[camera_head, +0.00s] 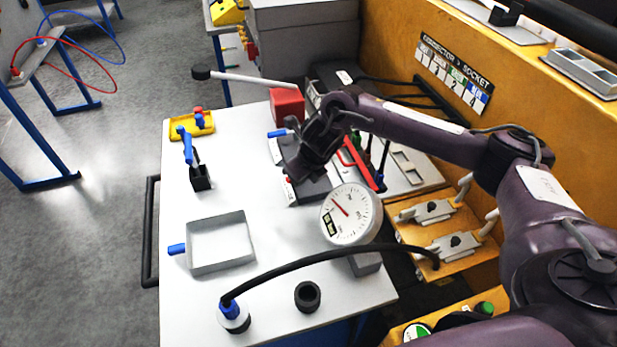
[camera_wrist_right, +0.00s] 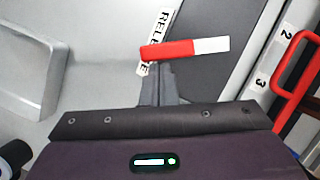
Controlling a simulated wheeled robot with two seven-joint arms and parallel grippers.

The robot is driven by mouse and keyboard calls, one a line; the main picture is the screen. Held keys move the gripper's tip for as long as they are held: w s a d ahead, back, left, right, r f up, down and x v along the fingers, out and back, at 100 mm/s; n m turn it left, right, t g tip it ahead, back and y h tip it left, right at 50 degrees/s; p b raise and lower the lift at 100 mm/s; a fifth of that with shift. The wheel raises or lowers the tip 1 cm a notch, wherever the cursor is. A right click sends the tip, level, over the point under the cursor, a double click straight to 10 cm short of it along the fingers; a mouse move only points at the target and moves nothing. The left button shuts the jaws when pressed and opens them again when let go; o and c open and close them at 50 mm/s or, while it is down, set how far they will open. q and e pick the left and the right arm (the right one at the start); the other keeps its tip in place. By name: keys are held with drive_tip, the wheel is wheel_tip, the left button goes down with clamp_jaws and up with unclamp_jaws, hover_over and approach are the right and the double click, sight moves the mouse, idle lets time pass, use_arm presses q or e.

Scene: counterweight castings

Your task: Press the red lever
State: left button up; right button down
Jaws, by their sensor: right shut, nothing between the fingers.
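In the right wrist view, a red lever (camera_wrist_right: 168,50) with a white end section lies across a white label reading RELEASE (camera_wrist_right: 158,28), on a grey surface. My right gripper (camera_wrist_right: 163,72) is shut and empty, its fingertips at the near edge of the lever; whether they touch it I cannot tell. In the head view my right gripper (camera_head: 300,170) points down over a dark grey box (camera_head: 308,186) on the white table. The gripper mostly hides the lever there. My left gripper is not in view.
A red bar handle (camera_head: 358,163) stands right of the gripper, also in the wrist view (camera_wrist_right: 296,82). A round gauge (camera_head: 350,213) stands close in front. A red block (camera_head: 286,103) and white rod are behind. The table's front holds a grey tray (camera_head: 220,242) and black cable (camera_head: 320,256).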

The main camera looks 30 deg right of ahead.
drive_tip(key=w+m, duration=0.1)
drive_tip(key=w+a+m+h+p, duration=0.1)
drive_tip(key=m, duration=0.1)
drive_tip(key=shift+a+r, duration=0.1)
drive_tip(key=shift+a, duration=0.15)
drive_tip(key=shift+w+a+m+h+p, duration=0.2)
drive_tip(key=shift+w+m+h+p, duration=0.4)
drive_tip(key=shift+m, duration=0.8)
drive_tip(key=shift+w, duration=0.1)
